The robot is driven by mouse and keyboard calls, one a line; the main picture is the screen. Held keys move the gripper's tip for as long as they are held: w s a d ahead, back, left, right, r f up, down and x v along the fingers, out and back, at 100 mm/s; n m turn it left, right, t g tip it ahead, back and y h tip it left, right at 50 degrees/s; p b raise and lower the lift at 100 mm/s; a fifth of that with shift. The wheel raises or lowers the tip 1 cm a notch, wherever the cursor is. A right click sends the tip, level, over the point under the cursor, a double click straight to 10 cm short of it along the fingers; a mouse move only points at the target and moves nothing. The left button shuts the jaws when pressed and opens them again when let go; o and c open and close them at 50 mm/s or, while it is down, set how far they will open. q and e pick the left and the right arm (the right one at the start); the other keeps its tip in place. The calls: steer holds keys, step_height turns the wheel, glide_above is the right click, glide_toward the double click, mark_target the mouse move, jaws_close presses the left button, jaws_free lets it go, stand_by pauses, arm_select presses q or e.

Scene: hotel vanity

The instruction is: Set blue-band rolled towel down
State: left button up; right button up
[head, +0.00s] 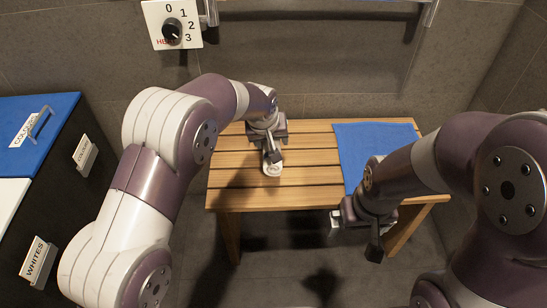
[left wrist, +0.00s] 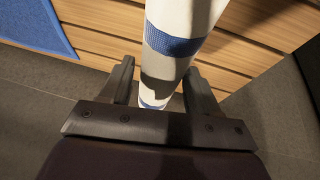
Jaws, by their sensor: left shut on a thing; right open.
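The blue-band rolled towel (left wrist: 170,70) is white with blue bands and lies between the two dark fingers of my left gripper (left wrist: 160,78) in the left wrist view. In the head view, my left gripper (head: 271,150) is over the left half of the slatted wooden bench (head: 235,190). Only a small pale round end of the towel (head: 272,169) shows below the fingers there. I cannot tell whether it touches the slats. My right gripper (head: 357,232) is open and empty in front of the bench's right half, partly hidden by its own wrist.
A flat blue towel (head: 365,146) covers the bench's right part; its edge also shows in the left wrist view (left wrist: 38,22). Bins with blue and white lids (head: 40,125) stand at the left. A heater dial (head: 172,28) and a metal rail (head: 320,14) are on the wall. Slats around the held towel are bare.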

arm_select(q)
steer(key=shift+w+a+f+b, duration=0.3)
steer(key=shift+w+a+f, duration=0.5)
step_height(320, 180, down, 4)
steer(key=b, duration=0.3)
steer(key=shift+a+r, duration=0.1)
steer(key=shift+r, duration=0.05)
steer(key=o, duration=1.1)
